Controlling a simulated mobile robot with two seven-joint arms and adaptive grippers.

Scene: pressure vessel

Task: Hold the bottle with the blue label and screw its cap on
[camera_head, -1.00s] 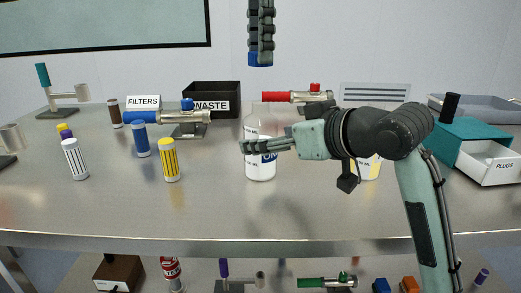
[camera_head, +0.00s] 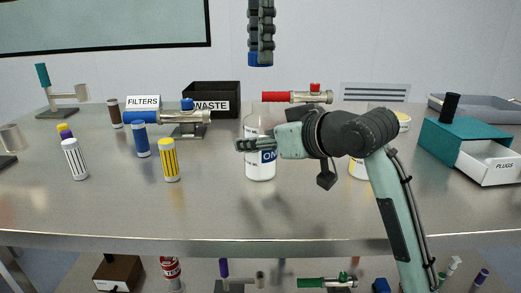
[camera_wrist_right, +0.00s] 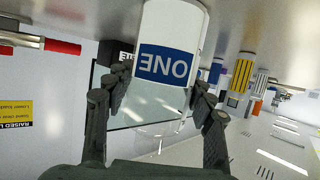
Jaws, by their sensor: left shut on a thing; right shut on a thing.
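The bottle with the blue label (camera_head: 260,173) stands upright on the metal bench near the middle in the head view. Its blue label reads ON, partly hidden; the right wrist view shows the bottle (camera_wrist_right: 172,25) upside down, with ONE on the label. My right gripper (camera_head: 256,145) comes from the right and is shut on the bottle, one finger on each side (camera_wrist_right: 158,92). My left gripper (camera_head: 261,50) points down from the top of the head view, well above the bottle. It is shut on the blue cap (camera_head: 253,60), partly hidden by its fingers. The cap and bottle are apart.
A red-handled valve (camera_head: 290,97) and black WASTE bin (camera_head: 227,88) stand behind. A yellow-labelled container (camera_head: 358,171) is partly hidden by my right arm. Blue (camera_head: 141,140) and yellow (camera_head: 170,162) cartridges stand left. A teal PLUGS drawer box (camera_head: 455,141) is right. The bench front is clear.

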